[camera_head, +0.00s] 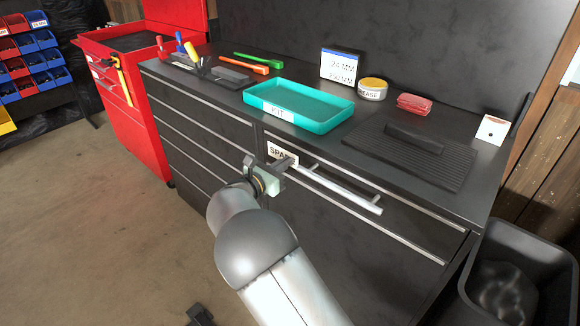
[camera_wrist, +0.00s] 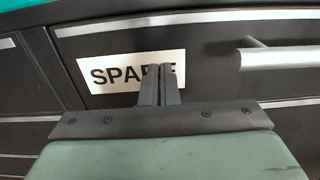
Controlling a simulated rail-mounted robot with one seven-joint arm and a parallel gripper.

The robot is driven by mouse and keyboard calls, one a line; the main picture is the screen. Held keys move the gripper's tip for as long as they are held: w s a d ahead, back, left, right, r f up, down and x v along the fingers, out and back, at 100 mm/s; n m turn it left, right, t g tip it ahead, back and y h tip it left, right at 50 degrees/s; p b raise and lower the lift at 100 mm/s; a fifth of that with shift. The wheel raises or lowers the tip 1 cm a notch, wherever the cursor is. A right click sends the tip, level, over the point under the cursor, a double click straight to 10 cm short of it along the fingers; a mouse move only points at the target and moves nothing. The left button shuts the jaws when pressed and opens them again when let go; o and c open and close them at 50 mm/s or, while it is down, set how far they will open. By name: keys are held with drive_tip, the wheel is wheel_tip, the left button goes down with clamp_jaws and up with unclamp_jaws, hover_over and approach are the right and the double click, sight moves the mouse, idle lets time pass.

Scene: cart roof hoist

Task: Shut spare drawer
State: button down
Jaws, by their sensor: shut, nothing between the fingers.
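The spare drawer (camera_head: 330,172) is the top drawer on the right of the black cabinet, with a white "SPARE" label at its left end and a long bar handle (camera_head: 345,190). Its front looks about level with the cabinet face; I cannot tell whether a small gap is left. My gripper (camera_head: 287,161) is shut and empty, with its fingertips at the label. In the wrist view the shut fingers (camera_wrist: 160,72) cover the last letters of the label (camera_wrist: 125,70), left of the handle (camera_wrist: 280,56). Whether they touch the front is unclear.
On the cabinet top are a teal kit tray (camera_head: 335,121), a grease tin (camera_head: 372,90), a red item (camera_head: 414,104) and a ribbed black mat (camera_head: 400,155). A black bin (camera_head: 475,300) stands at right, a red tool cart (camera_head: 130,120) at left. The floor at left is clear.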

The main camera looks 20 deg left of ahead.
drive_tip(key=shift+w+d+r, duration=0.15)
drive_tip(key=shift+w+d, duration=0.1)
drive_tip(key=shift+w, duration=0.1)
drive_tip(key=v, duration=1.4)
drive_tip(key=shift+s+a, duration=0.3)
drive_tip(key=shift+a, duration=0.05)
drive_tip(key=shift+d, duration=0.1)
